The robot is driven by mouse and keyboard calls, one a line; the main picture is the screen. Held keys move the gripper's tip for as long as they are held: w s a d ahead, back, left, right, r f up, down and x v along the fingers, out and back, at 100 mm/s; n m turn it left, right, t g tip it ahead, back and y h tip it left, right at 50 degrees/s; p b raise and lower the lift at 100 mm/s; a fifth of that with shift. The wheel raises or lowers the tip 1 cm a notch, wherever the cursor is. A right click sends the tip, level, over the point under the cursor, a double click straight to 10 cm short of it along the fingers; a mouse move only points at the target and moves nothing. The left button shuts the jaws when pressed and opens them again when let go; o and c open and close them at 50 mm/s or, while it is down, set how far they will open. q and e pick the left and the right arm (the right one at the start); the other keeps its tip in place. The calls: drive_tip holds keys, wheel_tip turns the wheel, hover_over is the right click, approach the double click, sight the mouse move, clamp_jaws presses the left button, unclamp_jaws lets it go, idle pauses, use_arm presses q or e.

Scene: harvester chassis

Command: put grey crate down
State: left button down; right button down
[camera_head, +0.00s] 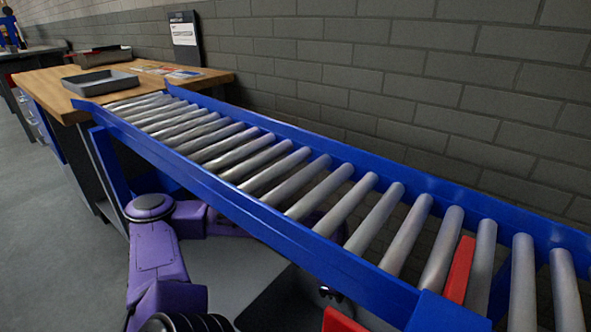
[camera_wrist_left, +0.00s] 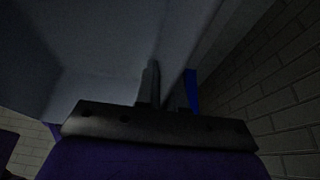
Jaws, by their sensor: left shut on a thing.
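In the left wrist view, a large grey crate (camera_wrist_left: 100,55) fills the upper left, very close and dim. My left gripper (camera_wrist_left: 165,92) has its fingers closed at the crate's grey wall. Most of the crate's outline is cut off, and what lies under it is hidden. In the head view, my purple left arm is at the lower left, beside the blue conveyor, and I cannot make out its fingers there. A shallow grey tray (camera_head: 100,83) sits on the wooden bench at the far left. My right gripper is in neither view.
The blue-framed roller conveyor (camera_head: 245,195) runs from the bench to the lower right, its rollers bare. A red piece (camera_head: 458,268) shows between rollers near the right end. The wooden bench (camera_head: 50,88) also holds papers and a dark tray. A grey brick wall (camera_head: 420,85) stands behind.

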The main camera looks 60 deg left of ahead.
use_arm(q)
drive_tip(key=w+a+f+b, duration=0.1)
drive_tip(key=a+f+b, duration=0.2)
drive_tip(key=a+f, duration=0.1)
drive_tip(key=w+a+f+b, duration=0.2)
drive_tip(key=a+f+b, duration=0.2)
drive_tip(key=w+a+f+b, duration=0.1)
drive_tip(key=a+f+b, duration=0.2)
drive_tip(key=a+f, duration=0.1)
drive_tip(key=shift+w+a+f, duration=0.15)
drive_tip(key=shift+a+f, duration=0.1)
drive_tip(key=shift+f, duration=0.25)
drive_tip(key=shift+r, duration=0.2)
drive_tip(key=shift+f, duration=0.1)
drive_tip(key=c, duration=1.2)
unclamp_jaws()
drive_tip(key=shift+c, duration=0.2)
